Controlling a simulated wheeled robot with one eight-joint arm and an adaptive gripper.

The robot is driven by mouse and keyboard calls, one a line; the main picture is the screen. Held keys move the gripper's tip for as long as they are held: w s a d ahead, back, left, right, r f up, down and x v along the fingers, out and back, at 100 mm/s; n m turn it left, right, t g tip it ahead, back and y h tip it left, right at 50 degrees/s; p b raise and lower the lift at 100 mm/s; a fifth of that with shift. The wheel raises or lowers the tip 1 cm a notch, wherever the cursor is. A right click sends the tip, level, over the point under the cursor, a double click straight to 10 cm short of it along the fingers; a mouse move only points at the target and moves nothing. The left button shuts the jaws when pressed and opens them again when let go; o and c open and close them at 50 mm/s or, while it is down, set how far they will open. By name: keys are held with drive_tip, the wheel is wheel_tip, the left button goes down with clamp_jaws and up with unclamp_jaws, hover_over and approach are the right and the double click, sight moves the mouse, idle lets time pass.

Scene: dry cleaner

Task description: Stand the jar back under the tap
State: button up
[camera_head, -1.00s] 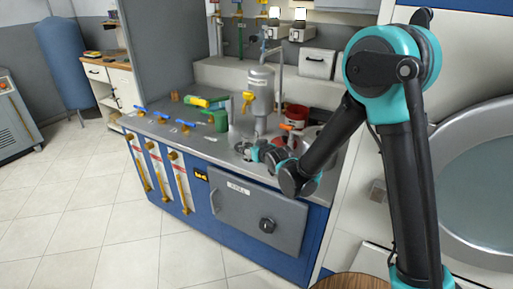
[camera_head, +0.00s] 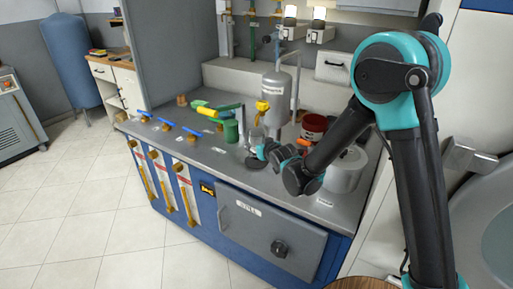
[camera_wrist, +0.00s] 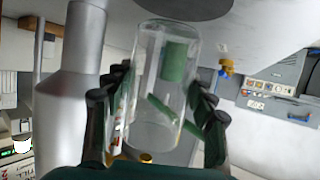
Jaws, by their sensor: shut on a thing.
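The clear glass jar (camera_wrist: 162,85) stands between my gripper's fingers (camera_wrist: 160,118) in the wrist view, and the fingers are shut on it. In the head view the jar (camera_head: 256,137) is small and partly hidden by my gripper (camera_head: 262,150), low over the counter. The yellow tap (camera_head: 262,106) is on the front of the grey metal tank (camera_head: 276,92). The jar appears below the tap and slightly left of it; whether it touches the counter I cannot tell. The tank also shows beside the jar in the wrist view (camera_wrist: 72,95).
Blue-handled valves (camera_head: 168,125) line the counter's left front.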

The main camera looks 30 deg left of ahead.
drive_tip(key=shift+f, duration=1.4)
drive_tip(key=shift+f, duration=0.15)
drive_tip(key=o, duration=1.4)
drive_tip(key=shift+c, duration=0.2)
drive_tip(key=shift+s+d+r, duration=0.1)
drive_tip(key=shift+s+r, duration=0.05)
drive_tip(key=shift+r, duration=0.05)
drive_tip(key=v, duration=1.1)
drive_tip(key=shift+d+r, duration=0.2)
drive_tip(key=shift+d, duration=0.1)
drive_tip(key=shift+s, duration=0.15)
